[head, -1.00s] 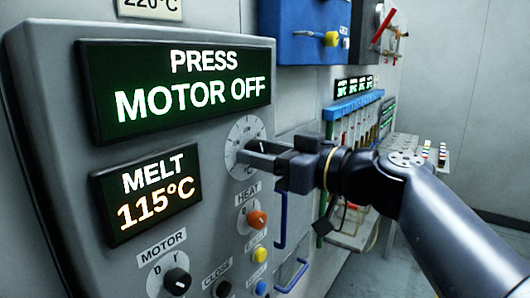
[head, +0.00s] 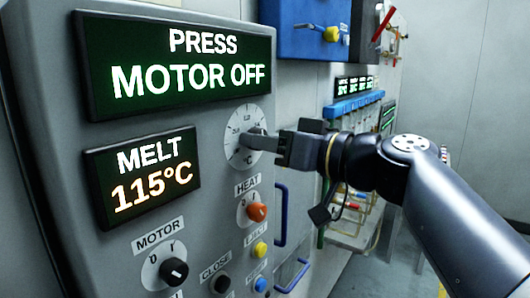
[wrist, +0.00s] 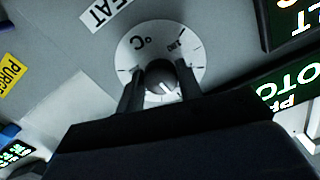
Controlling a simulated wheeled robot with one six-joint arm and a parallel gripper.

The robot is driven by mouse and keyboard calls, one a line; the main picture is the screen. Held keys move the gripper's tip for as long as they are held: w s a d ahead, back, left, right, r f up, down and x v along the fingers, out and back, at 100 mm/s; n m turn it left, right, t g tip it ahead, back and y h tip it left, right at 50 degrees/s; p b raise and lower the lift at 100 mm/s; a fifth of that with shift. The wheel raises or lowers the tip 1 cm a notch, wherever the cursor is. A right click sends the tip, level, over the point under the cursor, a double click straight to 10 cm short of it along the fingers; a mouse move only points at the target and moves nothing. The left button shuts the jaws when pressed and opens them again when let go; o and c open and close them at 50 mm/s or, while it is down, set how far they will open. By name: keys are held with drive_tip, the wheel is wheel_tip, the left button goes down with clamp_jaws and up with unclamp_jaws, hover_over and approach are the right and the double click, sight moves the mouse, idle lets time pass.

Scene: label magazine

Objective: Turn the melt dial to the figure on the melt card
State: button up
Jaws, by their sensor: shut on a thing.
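The melt dial is a round white scale marked °C (head: 240,118) on the grey press panel, above the HEAT knob. My gripper (head: 262,146) reaches it from the right and is shut on the dial's dark knob. In the wrist view the knob (wrist: 160,78) sits between my two fingers, with a white pointer line on it. The scale shows upside down there, and my fingers hide part of it. The melt display (head: 146,185) reads 115°C. A card cut off at the top edge of the earlier head view read 220°C; it is out of view now.
The press display (head: 180,70) reads MOTOR OFF. Below the dial are the orange HEAT knob (head: 258,212), the yellow EJECT button (head: 260,249) and the black MOTOR knob (head: 174,271). A blue handle (head: 281,215) stands out right of the panel, under my gripper.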

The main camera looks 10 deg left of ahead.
drive_tip(key=shift+m, duration=0.5)
drive_tip(key=o, duration=1)
drive_tip(key=shift+c, duration=0.2)
drive_tip(key=b+v, duration=0.3)
drive_tip(key=v, duration=0.7)
drive_tip(key=shift+s+d, duration=0.15)
drive_tip(key=shift+d, duration=0.25)
drive_tip(key=p+x, duration=0.2)
drive_tip(key=x, duration=0.9)
drive_tip(key=shift+p, duration=0.4)
